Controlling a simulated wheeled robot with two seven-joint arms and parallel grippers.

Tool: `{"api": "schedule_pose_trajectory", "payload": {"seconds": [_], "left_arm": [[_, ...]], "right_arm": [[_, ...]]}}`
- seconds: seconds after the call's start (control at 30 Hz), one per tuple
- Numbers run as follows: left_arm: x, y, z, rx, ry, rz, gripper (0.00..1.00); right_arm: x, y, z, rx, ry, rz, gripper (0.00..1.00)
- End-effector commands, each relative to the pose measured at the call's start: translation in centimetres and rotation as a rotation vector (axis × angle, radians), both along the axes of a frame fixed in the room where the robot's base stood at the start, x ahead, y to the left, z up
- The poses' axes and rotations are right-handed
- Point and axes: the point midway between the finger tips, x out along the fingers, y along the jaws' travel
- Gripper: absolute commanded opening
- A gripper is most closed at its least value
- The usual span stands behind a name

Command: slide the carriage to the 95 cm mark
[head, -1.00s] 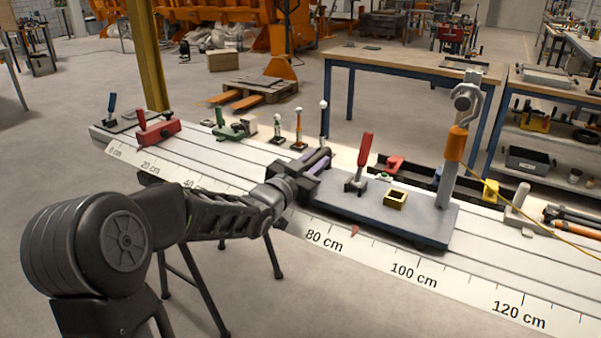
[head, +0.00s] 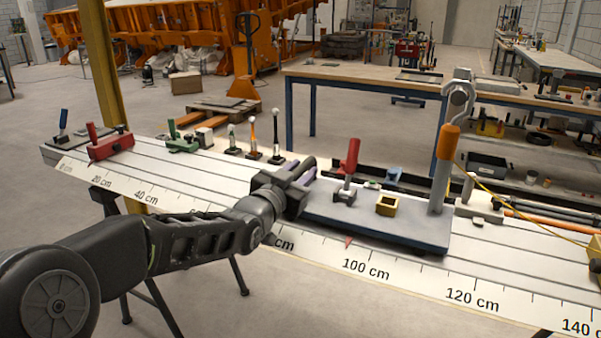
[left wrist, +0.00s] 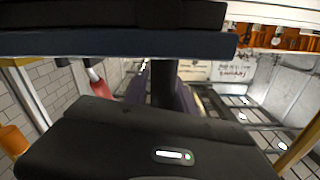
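The carriage (head: 400,229) is a grey-blue plate on the long pale rail bed. In the left wrist view the plate's edge (left wrist: 120,43) runs across the top. My right gripper is not in view.
The scale strip (head: 420,286) runs along the bed's near edge. A red clamp (head: 108,144) and a green one (head: 182,142) sit on the far left. Ball-topped posts (head: 253,135) stand behind the bed. The rail right of the carriage looks clear near the scale.

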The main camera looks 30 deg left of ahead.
Motion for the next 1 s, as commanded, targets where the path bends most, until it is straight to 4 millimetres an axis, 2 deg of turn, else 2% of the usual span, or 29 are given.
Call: {"api": "schedule_pose_trajectory", "payload": {"seconds": [0.1,0.47,0.57,0.8,1.0], "left_arm": [[0.0,0.1,0.0,-0.001,0.0,0.002,0.41],[-0.6,0.2,0.0,-0.002,-0.001,0.003,0.41],[-1.6,0.1,0.1,-0.003,-0.002,0.004,0.41],[-5.6,0.0,0.1,-0.001,-0.003,0.003,0.41],[-7.7,0.0,0.0,-0.002,-0.001,0.003,0.41]], "right_arm": [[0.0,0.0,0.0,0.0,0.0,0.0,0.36],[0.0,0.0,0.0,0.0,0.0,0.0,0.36],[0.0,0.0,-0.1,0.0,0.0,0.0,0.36],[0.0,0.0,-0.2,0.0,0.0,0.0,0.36],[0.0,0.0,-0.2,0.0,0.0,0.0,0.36]]}}
